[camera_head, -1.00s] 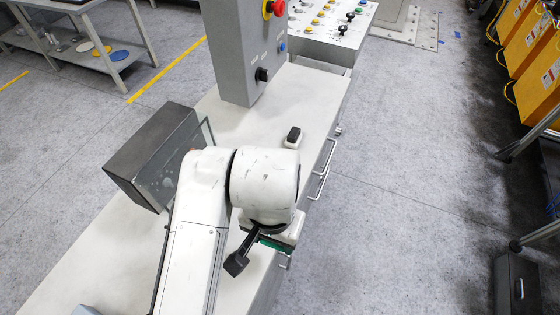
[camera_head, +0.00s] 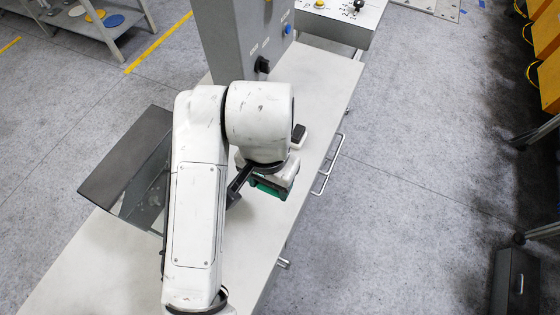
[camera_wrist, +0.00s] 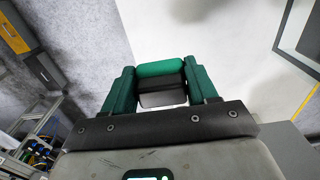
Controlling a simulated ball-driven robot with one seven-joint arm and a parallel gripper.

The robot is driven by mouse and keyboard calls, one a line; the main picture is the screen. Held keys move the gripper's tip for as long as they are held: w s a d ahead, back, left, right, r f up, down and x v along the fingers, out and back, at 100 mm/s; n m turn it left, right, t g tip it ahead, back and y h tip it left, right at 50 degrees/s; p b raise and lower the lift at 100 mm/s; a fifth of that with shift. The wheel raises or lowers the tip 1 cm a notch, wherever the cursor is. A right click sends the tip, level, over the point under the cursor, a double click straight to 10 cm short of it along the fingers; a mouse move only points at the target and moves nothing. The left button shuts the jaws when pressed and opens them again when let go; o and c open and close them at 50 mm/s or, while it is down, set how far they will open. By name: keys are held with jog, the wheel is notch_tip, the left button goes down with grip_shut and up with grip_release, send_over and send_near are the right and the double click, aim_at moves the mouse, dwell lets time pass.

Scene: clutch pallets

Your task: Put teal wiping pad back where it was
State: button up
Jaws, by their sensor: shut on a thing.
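My gripper (camera_wrist: 160,90) is shut on the teal wiping pad. In the wrist view the pad (camera_wrist: 160,67) shows a teal face with a dark grey block (camera_wrist: 162,94) below it, between my two dark green fingers. In the head view my gripper (camera_head: 268,188) hangs over the white bench top (camera_head: 318,92), below my wrist. A green edge shows there, but I cannot tell pad from fingers. Whether the pad touches the bench is also unclear.
A small black-topped white item (camera_head: 299,134) lies on the bench, just beyond my gripper. A grey control column (camera_head: 238,40) stands farther back. A dark tilted panel box (camera_head: 128,160) is at the left. Bare bench lies to the front.

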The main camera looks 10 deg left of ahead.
jog(key=w+f+b, duration=0.1)
jog(key=w+f, duration=0.1)
jog(key=w+f+b, duration=0.1)
jog(key=w+f, duration=0.1)
jog(key=w, duration=0.1)
jog(key=w+d+f+b, duration=0.1)
jog(key=w+f, duration=0.1)
jog(key=w, duration=0.1)
jog(key=shift+f+b, duration=0.3)
jog(key=shift+f, duration=0.05)
jog(key=shift+w+f+p, duration=0.3)
jog(key=shift+w+f, duration=0.35)
jog(key=shift+f+p, duration=0.5)
jog(key=shift+f, duration=1.05)
jog(key=shift+f, duration=0.15)
jog(key=o, duration=1.1)
jog(key=shift+c, duration=0.2)
notch_tip(320, 180, up, 12)
jog(key=p, duration=0.1)
jog(key=shift+r, duration=0.2)
